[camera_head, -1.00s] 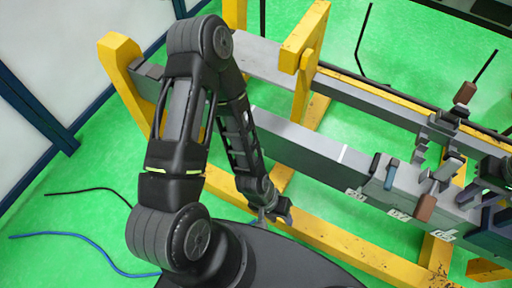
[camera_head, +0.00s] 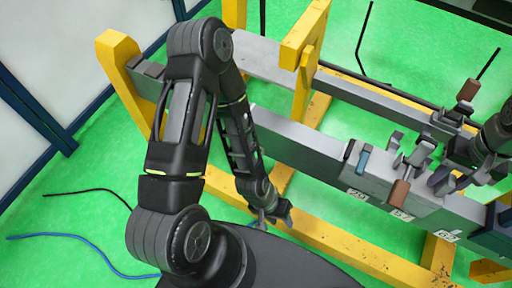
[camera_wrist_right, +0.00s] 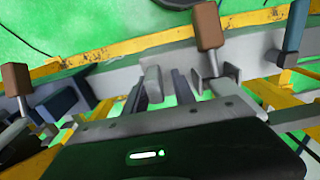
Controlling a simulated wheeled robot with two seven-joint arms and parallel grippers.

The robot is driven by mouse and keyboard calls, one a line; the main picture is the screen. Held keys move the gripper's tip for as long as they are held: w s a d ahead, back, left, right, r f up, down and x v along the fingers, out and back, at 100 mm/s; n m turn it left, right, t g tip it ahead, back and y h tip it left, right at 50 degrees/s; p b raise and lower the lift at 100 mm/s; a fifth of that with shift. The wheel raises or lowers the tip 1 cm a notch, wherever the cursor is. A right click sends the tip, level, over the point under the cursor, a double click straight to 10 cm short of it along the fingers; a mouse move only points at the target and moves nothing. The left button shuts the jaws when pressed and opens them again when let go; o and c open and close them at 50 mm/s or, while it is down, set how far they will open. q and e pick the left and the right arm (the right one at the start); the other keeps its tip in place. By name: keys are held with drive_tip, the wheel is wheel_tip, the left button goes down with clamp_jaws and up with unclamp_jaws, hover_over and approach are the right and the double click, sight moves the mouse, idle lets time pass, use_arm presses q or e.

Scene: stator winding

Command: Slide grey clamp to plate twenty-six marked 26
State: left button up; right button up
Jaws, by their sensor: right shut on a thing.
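The grey clamp (camera_head: 415,165), with a brown handle (camera_head: 398,192) and a blue handle (camera_head: 363,160), sits on the near grey beam, between the leftmost and middle number plates. My right gripper (camera_head: 448,175) is at the clamp's right end and shut on it. In the right wrist view the gripper (camera_wrist_right: 185,92) is low in the middle, and a brown handle (camera_wrist_right: 208,28) stands beyond it. The leftmost plate (camera_head: 357,195) looks marked 26, but its digits are blurred. My left gripper (camera_head: 274,216) hangs low, away from the clamp, fingers apart and empty.
The near beam (camera_head: 290,131) is clear left of the clamp. A second clamp with a brown handle (camera_head: 469,90) stands on the far beam. Yellow frame posts (camera_head: 305,90) carry the beams. Two more plates (camera_head: 401,214) (camera_head: 447,236) lie to the right.

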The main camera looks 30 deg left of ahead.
sight(364, 148)
drive_tip(key=shift+a+b, duration=0.7)
drive_tip(key=shift+a, duration=3.6)
drive_tip(key=shift+w, duration=0.1)
drive_tip(key=shift+a+b, duration=0.35)
drive_tip(key=shift+a, duration=1.85)
drive_tip(key=a, duration=0.6)
drive_tip(key=shift+w+a, duration=0.1)
drive_tip(key=shift+a, duration=0.15)
drive_tip(key=shift+w+a, duration=0.1)
drive_tip(key=shift+a, duration=2.55)
